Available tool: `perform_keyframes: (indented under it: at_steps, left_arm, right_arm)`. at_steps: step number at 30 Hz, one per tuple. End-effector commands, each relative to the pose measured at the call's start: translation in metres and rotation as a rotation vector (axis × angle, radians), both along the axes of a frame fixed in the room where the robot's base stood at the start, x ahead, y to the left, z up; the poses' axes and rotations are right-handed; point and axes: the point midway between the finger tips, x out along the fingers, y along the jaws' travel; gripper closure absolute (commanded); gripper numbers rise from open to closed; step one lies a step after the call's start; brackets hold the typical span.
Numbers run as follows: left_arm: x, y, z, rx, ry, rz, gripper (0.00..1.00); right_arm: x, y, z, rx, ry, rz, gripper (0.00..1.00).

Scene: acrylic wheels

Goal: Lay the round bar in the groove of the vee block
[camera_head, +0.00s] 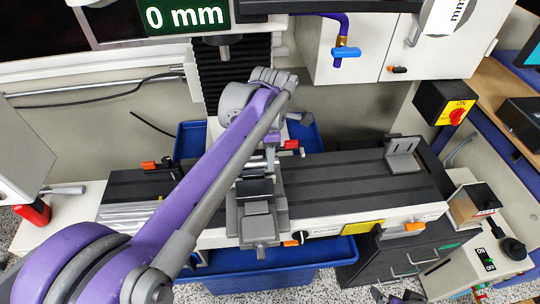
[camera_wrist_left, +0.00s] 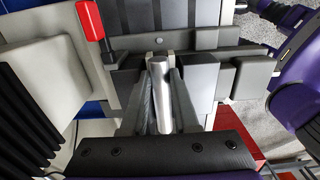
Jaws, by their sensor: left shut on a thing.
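My left gripper (camera_head: 270,155) reaches over the milling machine's vise (camera_head: 257,208), its fingers mostly hidden by the wrist in the head view. In the left wrist view the left gripper (camera_wrist_left: 162,105) is shut on a smooth metal round bar (camera_wrist_left: 162,90), which lies lengthwise between the two fingers. The bar's far end is seen against the grey vise (camera_wrist_left: 196,85); I cannot tell whether it touches anything. I cannot pick out the vee block or its groove for certain. Grey and purple parts at the head view's bottom edge may be my right gripper (camera_head: 398,296), largely cut off.
The long dark machine table (camera_head: 345,180) runs left and right of the vise. A slotted grey angle piece (camera_head: 403,155) stands on its right end. A red-tipped handle (camera_wrist_left: 90,20) rises by the vise. The dark column (camera_head: 226,82) and spindle (camera_head: 224,48) are behind the gripper.

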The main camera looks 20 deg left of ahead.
Motion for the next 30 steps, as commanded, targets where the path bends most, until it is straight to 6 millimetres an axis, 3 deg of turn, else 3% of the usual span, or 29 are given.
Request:
perform_keyframes:
  at_steps: [6, 7, 12, 23, 30]
  left_arm:
    - [0.000, 0.000, 0.000, -0.001, -0.001, 0.000, 1.00]
    - [0.000, 0.000, 0.000, -0.001, -0.001, 0.000, 0.66]
    - [0.000, 0.000, 0.000, -0.001, -0.001, 0.000, 0.37]
    - [0.000, 0.000, 0.001, -0.001, -0.001, 0.000, 0.37]
    - [0.001, 0.000, 0.023, 0.000, -0.001, 0.000, 0.37]
  right_arm:
    - [0.000, 0.000, 0.000, 0.000, 0.000, 0.000, 0.00]
    - [0.000, 0.000, 0.000, 0.000, 0.000, 0.000, 0.00]
    - [0.000, 0.000, 0.000, 0.000, 0.000, 0.000, 0.00]
    - [0.000, 0.000, 0.002, 0.000, -0.001, 0.000, 0.00]
    - [0.005, 0.000, 0.016, 0.000, -0.009, 0.000, 0.00]
